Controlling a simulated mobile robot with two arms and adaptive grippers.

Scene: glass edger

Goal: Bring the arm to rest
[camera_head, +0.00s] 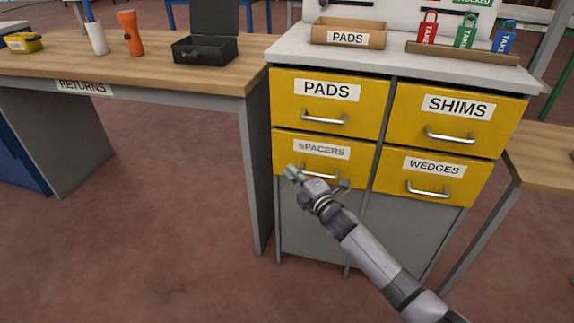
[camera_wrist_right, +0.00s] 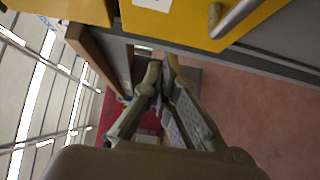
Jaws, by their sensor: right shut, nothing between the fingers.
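My right arm comes in from the lower right in the head view. Its gripper (camera_head: 293,174) is in front of the drawer labelled SPACERS (camera_head: 285,148), near the left end of that drawer's handle. In the right wrist view the fingers of this gripper (camera_wrist_right: 163,68) are together at the tips, with nothing between them. A yellow drawer front with a metal handle (camera_wrist_right: 238,22) shows above the fingers there. I cannot tell from the frames whether the gripper touches the handle. My left gripper is not in view.
The grey cabinet also has PADS (camera_head: 290,92), SHIMS (camera_head: 470,108) and WEDGES (camera_head: 395,182) drawers, which look shut. The RETURNS table (camera_head: 150,68) stands to the left, with a black open case (camera_head: 205,51) on it. Another wooden table (camera_head: 545,155) stands at right. The floor at lower left is clear.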

